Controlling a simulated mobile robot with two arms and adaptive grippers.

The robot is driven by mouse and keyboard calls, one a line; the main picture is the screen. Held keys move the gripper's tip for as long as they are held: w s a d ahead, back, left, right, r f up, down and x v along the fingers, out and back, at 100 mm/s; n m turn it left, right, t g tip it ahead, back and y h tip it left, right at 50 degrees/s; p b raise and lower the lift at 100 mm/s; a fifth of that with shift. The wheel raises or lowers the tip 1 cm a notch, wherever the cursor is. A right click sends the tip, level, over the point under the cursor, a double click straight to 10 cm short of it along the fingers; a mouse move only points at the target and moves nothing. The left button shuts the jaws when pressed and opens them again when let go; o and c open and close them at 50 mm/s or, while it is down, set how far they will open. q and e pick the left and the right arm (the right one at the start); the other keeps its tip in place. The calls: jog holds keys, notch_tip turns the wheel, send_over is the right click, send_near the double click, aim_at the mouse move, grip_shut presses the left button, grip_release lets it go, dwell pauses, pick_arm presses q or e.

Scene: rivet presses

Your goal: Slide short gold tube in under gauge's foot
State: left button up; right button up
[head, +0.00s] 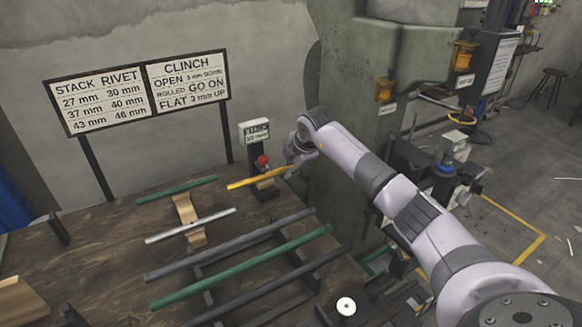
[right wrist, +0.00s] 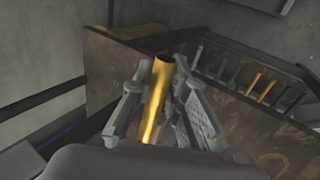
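The short gold tube (head: 243,183) lies nearly level at the gauge in the head view. The gauge (head: 257,142) is a dark post with a white STACK sign and a red part (head: 262,161) just above the tube. I cannot tell whether the tube is under the gauge's foot or in front of it. My right gripper (head: 292,166) is at the tube's right end. In the right wrist view the gold tube (right wrist: 157,95) runs between the fingers of the right gripper (right wrist: 154,100), which look closed on it. My left gripper is not in view.
A green tube (head: 176,189) and a silver tube (head: 190,226) rest on a tan stand (head: 186,209). Longer grey and green tubes (head: 245,264) lie on a rack at the front. A sign board (head: 140,92) stands behind; a large green press column (head: 352,120) rises right of the gauge.

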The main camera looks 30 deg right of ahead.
jog(key=o, duration=0.6)
jog(key=shift+c, duration=0.2)
jog(key=shift+r, duration=0.1)
jog(key=v, duration=1.2)
